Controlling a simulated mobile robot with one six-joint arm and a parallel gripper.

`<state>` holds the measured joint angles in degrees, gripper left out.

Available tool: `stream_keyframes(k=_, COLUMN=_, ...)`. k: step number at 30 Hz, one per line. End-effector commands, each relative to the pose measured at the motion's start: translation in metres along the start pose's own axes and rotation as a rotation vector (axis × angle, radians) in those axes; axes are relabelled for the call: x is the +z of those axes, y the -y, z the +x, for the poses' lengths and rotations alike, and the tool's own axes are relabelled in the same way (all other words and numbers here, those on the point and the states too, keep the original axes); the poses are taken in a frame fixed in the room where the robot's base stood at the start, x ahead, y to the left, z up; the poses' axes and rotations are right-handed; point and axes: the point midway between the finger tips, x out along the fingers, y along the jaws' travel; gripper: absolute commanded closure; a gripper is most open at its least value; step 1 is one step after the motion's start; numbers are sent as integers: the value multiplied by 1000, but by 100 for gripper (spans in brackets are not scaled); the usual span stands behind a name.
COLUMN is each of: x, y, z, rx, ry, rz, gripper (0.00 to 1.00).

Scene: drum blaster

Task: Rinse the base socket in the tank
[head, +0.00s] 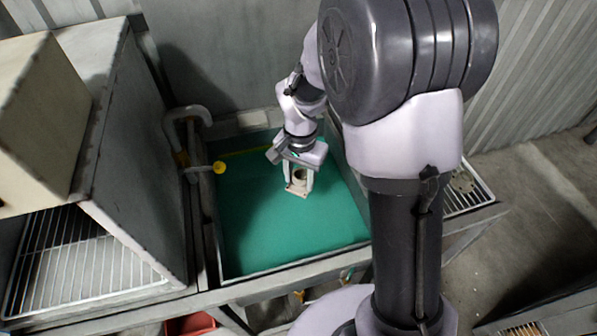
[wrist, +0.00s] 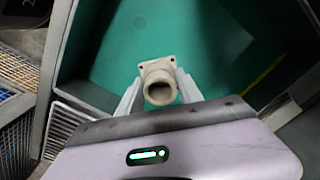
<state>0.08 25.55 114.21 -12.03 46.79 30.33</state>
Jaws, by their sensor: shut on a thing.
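The base socket (wrist: 158,82) is a beige, round hollow piece on a square flange with holes at its corners. My gripper (wrist: 158,92) is shut on it, with one pale finger on each side. In the head view the base socket (head: 299,181) hangs between the fingers of my gripper (head: 299,172), over the tank (head: 290,266). The tank is a rectangular basin with a green inside. I cannot tell whether the socket touches liquid in it.
A pipe (head: 186,115) with a yellow-tipped spout (head: 219,167) stands at the tank's left edge. A grey cabinet (head: 135,150) with a wire rack (head: 75,255) is further left. A corrugated wall (head: 225,50) rises behind the tank. A red bin (head: 190,324) sits low in front.

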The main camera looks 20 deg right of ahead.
Motion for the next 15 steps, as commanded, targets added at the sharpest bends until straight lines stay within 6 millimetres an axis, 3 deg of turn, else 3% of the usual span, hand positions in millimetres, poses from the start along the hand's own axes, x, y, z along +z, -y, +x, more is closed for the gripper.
stream_keyframes(k=1, x=0, y=0, z=15, rx=0, ry=0, rz=0, gripper=100)
stream_keyframes(k=15, x=0, y=0, z=89, rx=0, ry=0, rz=0, gripper=100)
